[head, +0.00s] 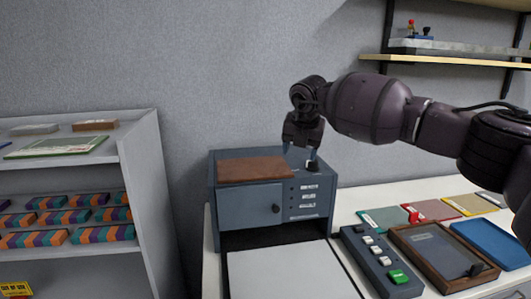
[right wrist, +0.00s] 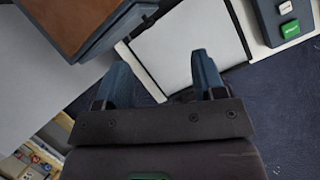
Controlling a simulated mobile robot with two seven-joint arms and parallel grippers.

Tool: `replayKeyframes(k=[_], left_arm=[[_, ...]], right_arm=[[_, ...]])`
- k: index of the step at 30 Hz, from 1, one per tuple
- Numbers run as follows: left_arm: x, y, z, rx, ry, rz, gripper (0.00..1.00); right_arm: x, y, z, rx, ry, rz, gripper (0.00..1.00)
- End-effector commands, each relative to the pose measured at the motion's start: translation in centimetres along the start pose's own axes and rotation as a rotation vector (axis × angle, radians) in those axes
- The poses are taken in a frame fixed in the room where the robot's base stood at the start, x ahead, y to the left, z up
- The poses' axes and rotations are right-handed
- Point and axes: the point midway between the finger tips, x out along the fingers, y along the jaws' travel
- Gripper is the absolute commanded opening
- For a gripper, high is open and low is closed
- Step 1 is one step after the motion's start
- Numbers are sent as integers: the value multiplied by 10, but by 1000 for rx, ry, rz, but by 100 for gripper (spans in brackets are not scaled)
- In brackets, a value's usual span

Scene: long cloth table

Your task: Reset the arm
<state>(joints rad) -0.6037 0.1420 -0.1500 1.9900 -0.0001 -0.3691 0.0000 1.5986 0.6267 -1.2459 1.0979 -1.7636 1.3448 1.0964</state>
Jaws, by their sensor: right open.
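My right arm comes in from the right in the head view and reaches over the table. Its gripper (head: 300,152) is above the top of a blue-grey cabinet (head: 247,205), near its back right part. In the right wrist view the two blue fingers of the right gripper (right wrist: 160,82) are spread apart with nothing between them. A white panel (right wrist: 187,50) lies beyond the fingers there. The brown board (right wrist: 72,18) on the cabinet shows at the upper left. My left gripper is in neither view.
A button box (head: 380,262) with a green button and a wooden-framed tray (head: 405,238) stand right of the cabinet. Coloured folders (head: 432,209) lie behind them. A grey shelf unit (head: 140,190) stands at left. A wall shelf (head: 440,60) hangs upper right, above the arm.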

Motion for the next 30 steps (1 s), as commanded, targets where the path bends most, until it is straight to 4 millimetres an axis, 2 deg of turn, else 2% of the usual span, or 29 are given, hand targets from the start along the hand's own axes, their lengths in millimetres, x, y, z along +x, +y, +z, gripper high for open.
replayKeyframes(k=[2,5,9,12,15,19,22,26,30], left_arm=[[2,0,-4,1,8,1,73],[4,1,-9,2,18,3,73],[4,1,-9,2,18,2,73],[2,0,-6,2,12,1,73],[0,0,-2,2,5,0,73],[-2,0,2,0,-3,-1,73],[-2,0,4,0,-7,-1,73],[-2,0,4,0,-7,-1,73],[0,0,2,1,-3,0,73]], right_arm=[[-7,27,-10,-77,16,134,63],[-29,72,-27,-179,32,351,63],[-66,135,-66,-278,64,701,63],[-85,166,-98,-277,101,962,63],[-100,182,-122,-203,135,1212,63],[-111,184,-138,-32,164,1450,63],[-110,175,-140,129,178,1574,63],[-100,155,-139,357,189,1678,63],[-79,126,-135,614,199,1731,63]])
